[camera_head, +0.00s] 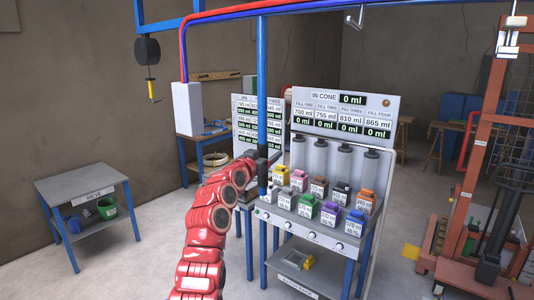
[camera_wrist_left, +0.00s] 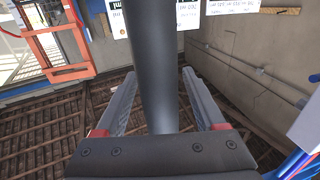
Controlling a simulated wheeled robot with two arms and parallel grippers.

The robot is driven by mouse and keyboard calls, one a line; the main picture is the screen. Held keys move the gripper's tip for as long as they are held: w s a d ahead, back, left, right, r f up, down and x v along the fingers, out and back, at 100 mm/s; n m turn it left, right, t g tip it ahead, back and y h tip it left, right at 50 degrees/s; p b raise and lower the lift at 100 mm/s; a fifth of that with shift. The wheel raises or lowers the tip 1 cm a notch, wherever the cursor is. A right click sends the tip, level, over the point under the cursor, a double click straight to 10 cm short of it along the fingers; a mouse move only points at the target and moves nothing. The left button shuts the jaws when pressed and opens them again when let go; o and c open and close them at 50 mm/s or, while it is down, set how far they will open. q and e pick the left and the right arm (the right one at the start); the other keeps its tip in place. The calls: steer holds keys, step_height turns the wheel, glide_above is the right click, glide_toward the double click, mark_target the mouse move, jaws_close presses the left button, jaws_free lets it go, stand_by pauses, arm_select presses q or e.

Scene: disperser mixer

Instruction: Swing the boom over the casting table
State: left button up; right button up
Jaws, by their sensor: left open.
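An overhead run of red and blue pipes (camera_head: 300,6) crosses the top of the head view; I cannot tell for sure if it is the boom. A blue upright post (camera_head: 262,90) stands below it. My left gripper (camera_head: 265,165), on the red arm, is at this post at mid-height. In the left wrist view my open gripper (camera_wrist_left: 165,110) has a finger on either side of a dark upright tube (camera_wrist_left: 155,55), with gaps beside it. I cannot tell which table is the casting table. My right gripper is not in view.
A dispensing table (camera_head: 310,232) with several coloured containers and an "IN CONE" board (camera_head: 345,100) stands right of the post. A grey table labelled "SIEVE" (camera_head: 85,185) is at left. An orange frame (camera_head: 480,130) stands at right. Floor between sieve table and arm is clear.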

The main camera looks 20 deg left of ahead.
arm_select(q)
jaws_close()
stand_by(0.4)
stand_by(1.0)
